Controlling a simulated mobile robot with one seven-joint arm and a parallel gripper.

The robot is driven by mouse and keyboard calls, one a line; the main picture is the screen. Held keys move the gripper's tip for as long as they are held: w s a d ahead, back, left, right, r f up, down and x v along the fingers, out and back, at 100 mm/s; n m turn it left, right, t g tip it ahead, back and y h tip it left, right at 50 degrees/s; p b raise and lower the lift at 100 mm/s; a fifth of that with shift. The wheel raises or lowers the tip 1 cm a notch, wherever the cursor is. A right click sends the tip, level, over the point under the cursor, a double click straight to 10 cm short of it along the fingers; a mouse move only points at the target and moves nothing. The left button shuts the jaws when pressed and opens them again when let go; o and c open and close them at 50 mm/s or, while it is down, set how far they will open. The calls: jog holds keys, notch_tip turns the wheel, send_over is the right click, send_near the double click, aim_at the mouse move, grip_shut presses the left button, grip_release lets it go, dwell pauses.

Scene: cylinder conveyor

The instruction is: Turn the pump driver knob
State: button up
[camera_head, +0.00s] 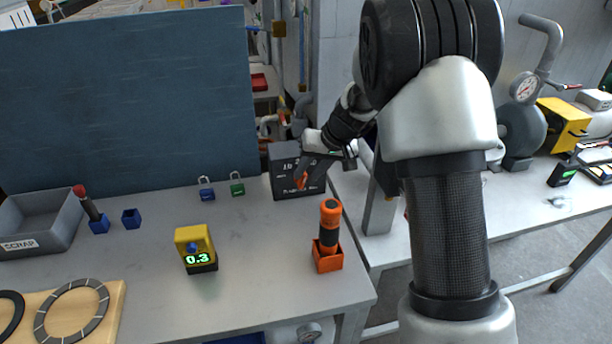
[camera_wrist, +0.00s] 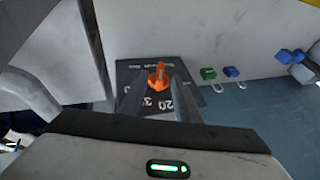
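The pump driver is a dark box (camera_head: 284,160) with white markings, standing at the back right of the grey bench. My gripper (camera_wrist: 160,84) is open, with one dark finger on each side of the knob's near end. Gaps seem to show between fingers and knob; contact is unclear.
Blue (camera_head: 206,189) and green (camera_head: 237,184) padlocks lie left of the box. An orange-handled tool (camera_head: 329,222) stands in an orange holder (camera_head: 328,262) in front. A yellow meter (camera_head: 196,247) reads 0.3. A grey scrap bin (camera_head: 40,222) is far left. A blue panel (camera_head: 125,100) backs the bench.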

jog(key=v, duration=1.5)
jog(key=shift+p, duration=0.35)
